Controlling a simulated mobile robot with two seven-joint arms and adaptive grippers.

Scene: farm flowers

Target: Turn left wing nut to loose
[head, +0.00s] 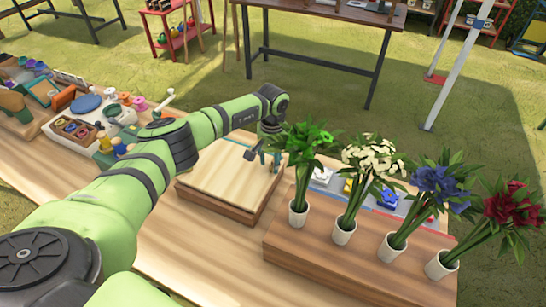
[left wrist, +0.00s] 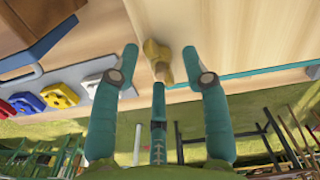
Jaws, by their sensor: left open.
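A brass-yellow wing nut (left wrist: 160,60) sits at the edge of a pale wooden board (left wrist: 215,30) in the left wrist view. My left gripper (left wrist: 160,72) is open, with its teal fingers on either side of the nut; I cannot tell whether they touch it. In the head view the left gripper (head: 264,154) is at the far right corner of the board (head: 225,180). The nut is not clear there, and no second wing nut can be made out. My right gripper is not in view.
Several flower bunches stand in white cups on a wooden block (head: 330,262) to the right. A grey tray with coloured pieces (head: 352,186) lies behind the flowers. Small toys and a tray of rings (head: 75,130) crowd the table's left. Grass lies beyond the table.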

